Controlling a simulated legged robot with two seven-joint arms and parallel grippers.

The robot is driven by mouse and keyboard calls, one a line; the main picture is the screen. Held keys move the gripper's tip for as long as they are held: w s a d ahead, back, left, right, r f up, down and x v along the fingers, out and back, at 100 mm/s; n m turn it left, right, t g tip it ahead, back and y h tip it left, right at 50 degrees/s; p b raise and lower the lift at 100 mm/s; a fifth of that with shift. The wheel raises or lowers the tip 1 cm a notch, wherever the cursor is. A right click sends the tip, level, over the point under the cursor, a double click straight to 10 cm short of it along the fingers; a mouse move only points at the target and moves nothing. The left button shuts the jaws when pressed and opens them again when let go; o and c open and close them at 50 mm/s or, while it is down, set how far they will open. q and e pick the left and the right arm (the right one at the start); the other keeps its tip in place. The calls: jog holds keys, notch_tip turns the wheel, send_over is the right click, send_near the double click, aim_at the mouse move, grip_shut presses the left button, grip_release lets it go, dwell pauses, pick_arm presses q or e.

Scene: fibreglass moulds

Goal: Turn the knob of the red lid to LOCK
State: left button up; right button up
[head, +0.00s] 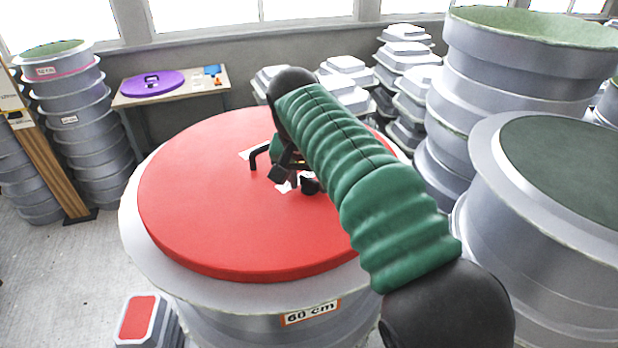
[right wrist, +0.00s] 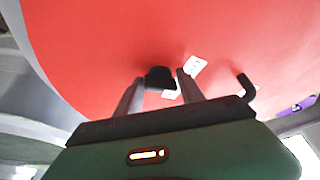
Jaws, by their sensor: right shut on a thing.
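The red lid (head: 200,215) lies flat on a large grey round mould marked "60 cm" (head: 311,312). My right arm reaches over the lid from the lower right. My right gripper (head: 296,184) is down at the middle of the lid, shut on the black knob (head: 310,186). In the right wrist view the knob (right wrist: 159,77) sits between the two grey fingers. White labels (right wrist: 195,66) lie on the lid beside it, their words too small to read. A black bent handle (head: 258,155) stands on the lid just left of the gripper. My left gripper is not in view.
A small table (head: 205,88) at the back left holds a purple lid (head: 152,84). Stacked grey moulds stand at the left (head: 75,110) and right (head: 520,75). A mould with a dark green top (head: 570,165) is close on the right. A small red-topped mould (head: 138,318) stands at the front left.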

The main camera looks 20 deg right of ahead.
jog(key=shift+a+r, duration=0.1)
jog(key=shift+a, duration=0.05)
jog(key=o, duration=1)
jog(key=shift+a, duration=0.15)
jog(key=o, duration=0.4)
jog(key=shift+s+a+r, duration=0.1)
jog(key=shift+s+a, duration=0.05)
jog(key=shift+a, duration=0.05)
jog(key=shift+c, duration=0.2)
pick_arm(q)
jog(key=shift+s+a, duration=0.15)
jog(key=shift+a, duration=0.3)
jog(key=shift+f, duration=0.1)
pick_arm(e)
jog(key=shift+d, duration=0.15)
